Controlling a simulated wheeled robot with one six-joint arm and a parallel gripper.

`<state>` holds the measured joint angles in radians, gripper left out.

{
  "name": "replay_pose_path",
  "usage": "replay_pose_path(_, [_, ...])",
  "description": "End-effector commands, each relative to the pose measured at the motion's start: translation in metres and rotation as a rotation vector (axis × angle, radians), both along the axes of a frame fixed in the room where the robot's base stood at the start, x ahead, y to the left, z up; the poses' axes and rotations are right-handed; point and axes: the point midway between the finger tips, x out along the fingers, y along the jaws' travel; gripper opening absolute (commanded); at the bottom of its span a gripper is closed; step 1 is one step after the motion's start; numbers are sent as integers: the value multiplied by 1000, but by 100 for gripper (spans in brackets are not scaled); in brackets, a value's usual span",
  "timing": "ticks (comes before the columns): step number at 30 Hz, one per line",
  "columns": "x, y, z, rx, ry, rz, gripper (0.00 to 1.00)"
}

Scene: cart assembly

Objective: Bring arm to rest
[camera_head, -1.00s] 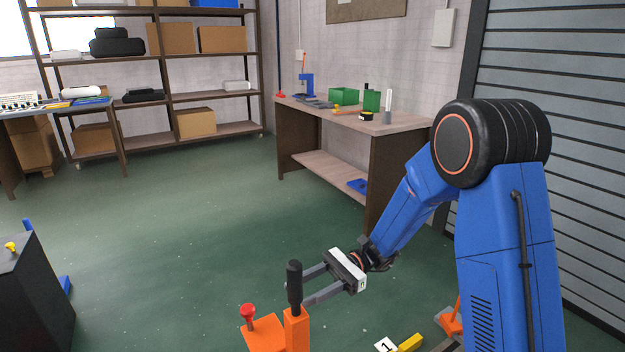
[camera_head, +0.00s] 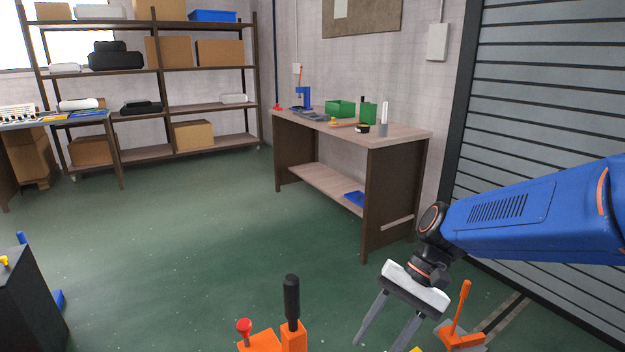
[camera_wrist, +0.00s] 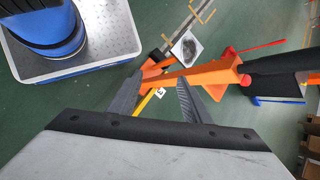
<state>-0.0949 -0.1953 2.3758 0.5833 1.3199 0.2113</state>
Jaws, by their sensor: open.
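My gripper (camera_head: 389,322) is open, with nothing between its fingers, and points down at the lower right of the head view. In the wrist view my gripper (camera_wrist: 152,92) also shows its two fingers apart. An orange post with a black handle (camera_head: 291,302) stands to its left, apart from it. The same black handle (camera_wrist: 275,72) shows at the right of the wrist view, with an orange part (camera_wrist: 205,73) beyond the fingers. My blue arm reaches in from the right edge of the head view.
A red knob (camera_head: 244,328) sits left of the black handle. An orange lever (camera_head: 459,308) stands right of my gripper. A wooden workbench (camera_head: 400,137) with green bins stands behind, and a dark box (camera_head: 28,300) at lower left. The green floor between is open.

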Motion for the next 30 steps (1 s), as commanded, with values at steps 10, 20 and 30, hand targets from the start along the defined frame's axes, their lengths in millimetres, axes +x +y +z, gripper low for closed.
replay_pose_path(10, [-27, -64, 8, -186, -334, 94, 44])
replay_pose_path(20, [-47, -122, 22, -387, -631, 187, 44])
replay_pose_path(30, [-59, -158, 35, -538, -816, 254, 44])
